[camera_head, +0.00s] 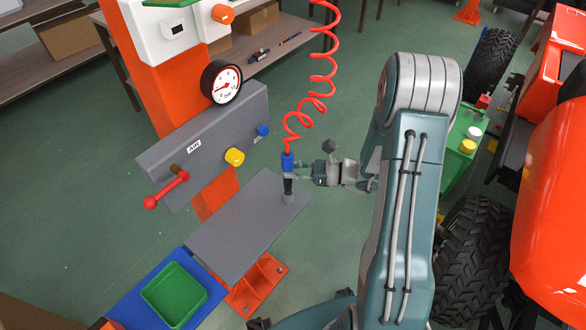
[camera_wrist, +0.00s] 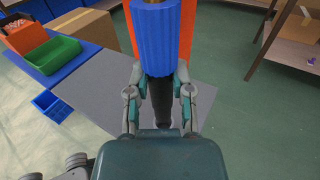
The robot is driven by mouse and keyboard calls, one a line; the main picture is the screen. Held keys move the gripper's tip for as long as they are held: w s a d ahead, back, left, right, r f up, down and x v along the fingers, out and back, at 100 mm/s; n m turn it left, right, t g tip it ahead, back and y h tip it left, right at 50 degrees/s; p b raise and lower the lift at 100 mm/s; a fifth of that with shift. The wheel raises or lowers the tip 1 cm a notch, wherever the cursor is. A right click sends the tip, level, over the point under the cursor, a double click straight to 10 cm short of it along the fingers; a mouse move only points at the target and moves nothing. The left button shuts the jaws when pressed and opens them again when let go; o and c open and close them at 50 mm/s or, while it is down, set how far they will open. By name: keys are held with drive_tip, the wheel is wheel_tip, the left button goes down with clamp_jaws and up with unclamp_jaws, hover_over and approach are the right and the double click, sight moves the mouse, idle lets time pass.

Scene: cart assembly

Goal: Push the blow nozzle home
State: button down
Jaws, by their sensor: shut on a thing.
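The blow nozzle (camera_head: 287,162) has a blue upper body and a black lower part, and hangs from a red coiled hose (camera_head: 318,80). It stands upright over the right end of the grey shelf (camera_head: 238,225). Its black lower end meets a small grey holder (camera_head: 289,197) on the shelf; how deep it sits I cannot tell. My gripper (camera_head: 298,174) comes in level from the right and is shut on the nozzle.
An orange post carries a grey panel (camera_head: 200,140) with a gauge (camera_head: 221,82), a red lever (camera_head: 167,190) and yellow and blue knobs. A green bin (camera_head: 174,294) sits on a blue surface at lower left. A red vehicle with black tyres (camera_head: 472,262) stands on the right.

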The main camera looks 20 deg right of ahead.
drive_tip(key=shift+f, duration=0.1)
idle(0.3)
drive_tip(key=shift+f, duration=0.3)
drive_tip(key=shift+f, duration=1.9)
drive_tip(key=shift+c, duration=2.2)
unclamp_jaws()
drive_tip(key=shift+d, duration=0.1)
drive_tip(key=v, duration=1.1)
drive_tip(key=shift+d, duration=0.4)
drive_tip(key=shift+s, duration=0.15)
